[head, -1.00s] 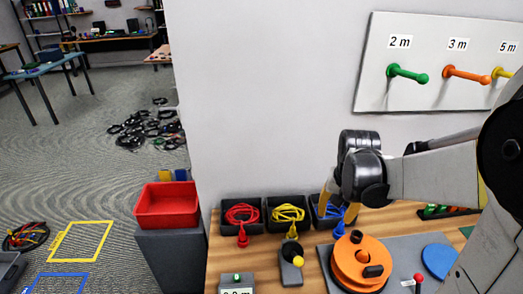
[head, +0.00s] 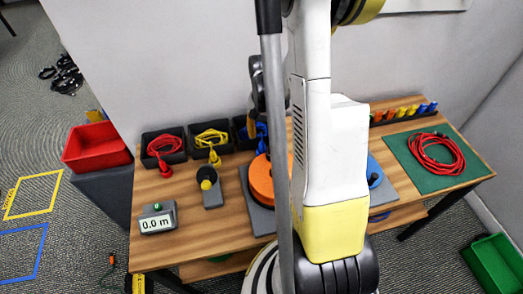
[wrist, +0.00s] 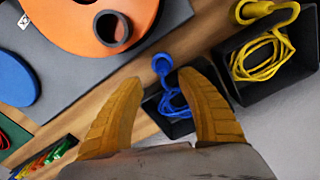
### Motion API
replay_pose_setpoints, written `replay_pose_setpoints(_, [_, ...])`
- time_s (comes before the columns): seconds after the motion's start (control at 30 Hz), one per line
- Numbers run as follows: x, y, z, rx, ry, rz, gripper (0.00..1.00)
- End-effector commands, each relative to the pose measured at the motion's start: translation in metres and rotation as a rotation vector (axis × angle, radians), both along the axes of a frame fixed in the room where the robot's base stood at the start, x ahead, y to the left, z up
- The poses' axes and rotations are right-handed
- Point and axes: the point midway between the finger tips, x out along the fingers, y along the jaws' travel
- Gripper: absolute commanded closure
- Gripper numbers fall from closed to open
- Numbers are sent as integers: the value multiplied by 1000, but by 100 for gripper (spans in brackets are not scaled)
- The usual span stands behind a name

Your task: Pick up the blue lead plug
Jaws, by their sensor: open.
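The blue lead plug (wrist: 162,64) shows in the wrist view, at the edge of a black bin (wrist: 152,106) that holds the blue lead (wrist: 174,101). My gripper (wrist: 158,82) is open and empty, with its two tan fingers apart. In the wrist picture, the plug appears between and slightly beyond the fingertips. I cannot tell the height gap. In the head view the blue lead (head: 261,130) is partly hidden behind my arm, and the gripper fingers cannot be made out.
Red (head: 163,146) and yellow (head: 211,138) leads lie in bins to the left. An orange reel (head: 261,180) stands in front of the blue lead's bin. A length display (head: 157,219) sits at the front left. A green mat (head: 404,150) with a coiled red cable (head: 436,152) is at the right.

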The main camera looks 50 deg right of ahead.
Motion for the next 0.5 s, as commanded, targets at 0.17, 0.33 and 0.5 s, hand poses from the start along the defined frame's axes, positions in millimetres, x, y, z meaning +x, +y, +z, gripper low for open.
replay_pose_setpoints(0.17, [3, 6, -33, 0, 0, 2, 55])
replay_pose_setpoints(0.33, [3, 6, -45, 0, 0, 1, 55])
replay_pose_setpoints(0.5, [2, 6, -43, 0, 0, 1, 57])
